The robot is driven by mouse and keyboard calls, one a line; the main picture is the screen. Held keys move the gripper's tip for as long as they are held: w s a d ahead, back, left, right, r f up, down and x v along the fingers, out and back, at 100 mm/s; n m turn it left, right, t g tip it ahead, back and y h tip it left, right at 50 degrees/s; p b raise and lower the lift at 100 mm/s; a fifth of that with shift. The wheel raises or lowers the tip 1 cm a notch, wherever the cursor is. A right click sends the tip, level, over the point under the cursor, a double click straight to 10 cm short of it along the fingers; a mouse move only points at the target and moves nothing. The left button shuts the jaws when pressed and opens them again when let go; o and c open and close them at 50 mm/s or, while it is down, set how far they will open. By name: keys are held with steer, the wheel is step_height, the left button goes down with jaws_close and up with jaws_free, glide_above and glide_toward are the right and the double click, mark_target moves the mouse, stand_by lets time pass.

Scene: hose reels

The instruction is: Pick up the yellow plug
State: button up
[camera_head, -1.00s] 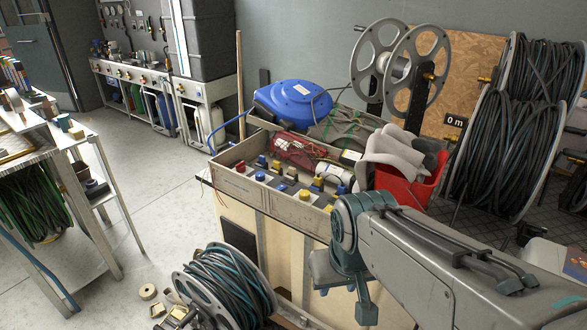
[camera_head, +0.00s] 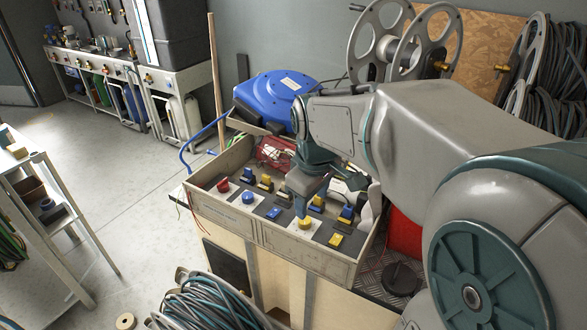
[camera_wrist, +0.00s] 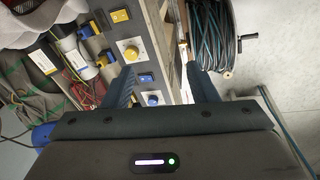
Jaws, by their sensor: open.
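The grey control panel (camera_head: 275,236) on top of the crate carries several yellow and blue parts. A yellow square piece (camera_head: 336,240) sits near its right end, and a round yellow knob on a white plate (camera_head: 304,223) is left of it. I cannot tell which one is the plug. My gripper (camera_head: 303,186) is above the panel and partly hides it. In the wrist view my gripper's two fingers (camera_wrist: 163,85) are apart with nothing held between them. A yellow knob on a white plate (camera_wrist: 131,52) shows just beyond the left finger.
A blue hose reel (camera_head: 275,97) stands behind the panel, with large metal reels (camera_head: 408,50) further back. A red bin (camera_head: 404,232) is to the right, partly behind my arm. Open floor (camera_head: 120,170) is to the left.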

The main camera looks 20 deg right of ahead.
steer(key=w+d+n, duration=0.2)
steer(key=w+n, duration=0.2)
steer(key=w, duration=0.3)
steer(key=n+g, duration=0.2)
steer(key=n, duration=1.4)
glide_above(318, 201)
steer(key=w, duration=0.1)
step_height(318, 201, down, 14)
steer(key=shift+y, duration=0.3)
steer(key=f, duration=0.7)
steer(key=shift+w+d+f+b, duration=0.15)
steer(key=shift+d+f+b, duration=0.15)
steer(key=shift+d+f, duration=0.05)
steer(key=shift+a+f+p, duration=0.1)
steer(key=shift+f+p, duration=0.3)
steer(key=shift+f, duration=2.4)
steer(key=c, duration=1.1)
